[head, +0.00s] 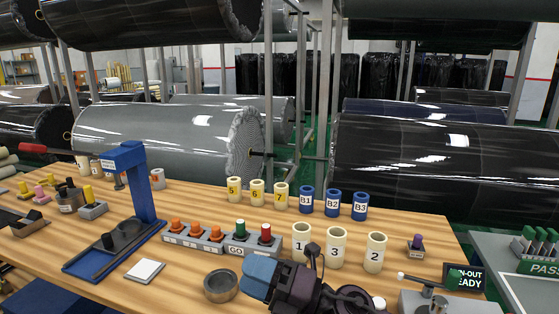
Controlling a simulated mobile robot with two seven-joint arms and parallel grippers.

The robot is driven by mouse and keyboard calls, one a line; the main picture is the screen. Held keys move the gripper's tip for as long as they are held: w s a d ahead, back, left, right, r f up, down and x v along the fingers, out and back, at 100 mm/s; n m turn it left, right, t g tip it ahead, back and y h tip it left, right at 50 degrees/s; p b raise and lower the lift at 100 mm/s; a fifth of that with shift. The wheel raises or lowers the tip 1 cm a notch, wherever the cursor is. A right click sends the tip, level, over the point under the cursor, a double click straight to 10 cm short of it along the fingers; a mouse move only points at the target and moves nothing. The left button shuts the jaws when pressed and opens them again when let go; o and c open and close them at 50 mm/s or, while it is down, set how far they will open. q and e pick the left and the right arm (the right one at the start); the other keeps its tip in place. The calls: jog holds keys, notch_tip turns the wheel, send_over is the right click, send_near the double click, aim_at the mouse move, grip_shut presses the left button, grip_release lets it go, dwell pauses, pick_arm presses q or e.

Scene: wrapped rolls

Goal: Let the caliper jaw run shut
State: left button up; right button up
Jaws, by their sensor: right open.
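My right gripper (312,262) is at the bottom centre, open, in front of the cream rolls and touching none visibly. My left gripper is not in view.
Cream rolls 1, 2 and 3 (336,248) stand close behind my right gripper. Smaller yellow-labelled (257,193) and blue rolls (332,203) stand farther back. A metal ring (220,286) and a white tile (145,271) lie in front.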

jog(key=s+d+f+m+t+h, duration=0.1)
jog(key=d+f+m+t+h, duration=0.45)
jog(key=d+m+h, duration=0.75)
jog(key=s+d+f+m+t+h, duration=0.1)
jog(key=d+f+m+t+h, duration=0.5)
jog(key=d+m, duration=0.8)
jog(key=s+d+f+m+g+h, duration=0.1)
jog(key=s+d+f+m+g, duration=0.15)
jog(key=s+f+g, duration=0.4)
jog(key=s+d+f+m+g, duration=0.1)
jog(key=s+f+m+g, duration=0.2)
jog(key=s, duration=0.7)
jog(key=s+d+f+m+g+h, duration=0.1)
jog(key=s+f+m+g, duration=0.25)
jog(key=s, duration=0.45)
jog(key=w+f+t, duration=0.7)
jog(key=w+f, duration=0.1)
jog(key=f, duration=0.2)
jog(key=shift+f+t, duration=0.15)
jog(key=shift+t, duration=0.2)
jog(key=shift+d, duration=0.1)
